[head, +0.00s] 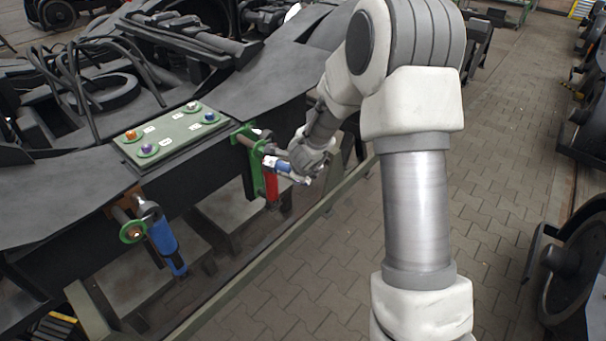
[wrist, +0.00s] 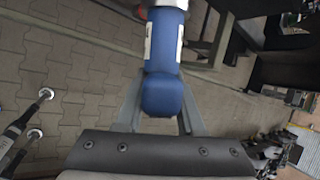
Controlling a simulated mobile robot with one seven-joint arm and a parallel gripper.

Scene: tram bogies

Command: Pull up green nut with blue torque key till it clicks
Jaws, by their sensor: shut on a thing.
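A green ring-shaped nut (head: 124,238) sits around a copper-coloured bolt on the dark frame's side, at lower left in the head view. A blue torque key (head: 164,240) hangs beside it, tilted, with its grey head up at the nut; I cannot tell whether it is seated. My gripper (head: 292,170) is well to the right of them, at a green bracket. It is shut on a blue-handled tool (head: 283,166) with white marks. In the wrist view the tool's blue handle (wrist: 164,65) lies between the fingers (wrist: 160,108).
The green bracket (head: 245,160) also carries a red-handled tool (head: 271,187), pointing down. A green panel (head: 172,133) with several coloured knobs lies on top of the dark frame. The paved floor (head: 300,285) in front is mostly clear. Wheels (head: 568,262) stand at right.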

